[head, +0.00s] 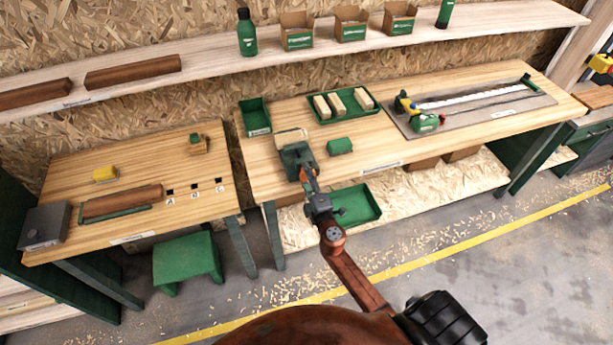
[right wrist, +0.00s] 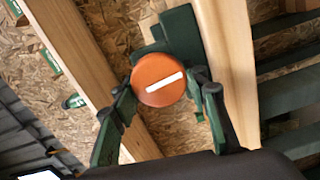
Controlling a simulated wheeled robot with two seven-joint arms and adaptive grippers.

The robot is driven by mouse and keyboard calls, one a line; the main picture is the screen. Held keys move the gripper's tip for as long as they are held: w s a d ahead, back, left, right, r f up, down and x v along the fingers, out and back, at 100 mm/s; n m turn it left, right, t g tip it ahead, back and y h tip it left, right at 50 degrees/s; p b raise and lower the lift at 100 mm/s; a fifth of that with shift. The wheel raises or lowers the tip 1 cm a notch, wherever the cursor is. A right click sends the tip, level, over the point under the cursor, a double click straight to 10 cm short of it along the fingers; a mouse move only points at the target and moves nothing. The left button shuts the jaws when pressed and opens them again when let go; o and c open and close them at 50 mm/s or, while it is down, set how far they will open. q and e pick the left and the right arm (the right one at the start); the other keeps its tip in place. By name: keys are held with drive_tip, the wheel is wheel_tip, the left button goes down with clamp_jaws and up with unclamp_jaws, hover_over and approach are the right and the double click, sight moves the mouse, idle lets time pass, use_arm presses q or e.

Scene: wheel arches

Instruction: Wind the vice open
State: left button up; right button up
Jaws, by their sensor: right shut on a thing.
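The green vice (head: 295,157) is fixed at the front edge of the middle workbench; its body also shows in the right wrist view (right wrist: 180,42). Its round orange handle knob (right wrist: 160,80) has a white stripe, which tilts up to the right in the right wrist view. My right gripper (head: 307,177) has come to the front of the vice. Its two fingers (right wrist: 163,98) lie on either side of the orange knob and are shut on it. The gap between the vice jaws is hard to make out. My left gripper is not in view.
A pale wooden piece (head: 291,136) is just behind the vice. A green block (head: 340,146) and a green tray of wooden blocks (head: 362,108) are to its right. A green bin (head: 255,117) stands behind left. A green tray (head: 358,205) lies on the lower shelf.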

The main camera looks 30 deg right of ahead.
drive_tip(key=n, duration=0.5)
drive_tip(key=shift+f+n, duration=0.2)
drive_tip(key=shift+n, duration=0.1)
drive_tip(key=n+p, duration=0.1)
drive_tip(key=n, duration=0.3)
drive_tip(key=shift+f+n, duration=0.1)
drive_tip(key=shift+n, duration=0.3)
drive_tip(key=o, duration=1.2)
drive_tip(key=shift+s, duration=0.1)
drive_tip(key=v, duration=1.2)
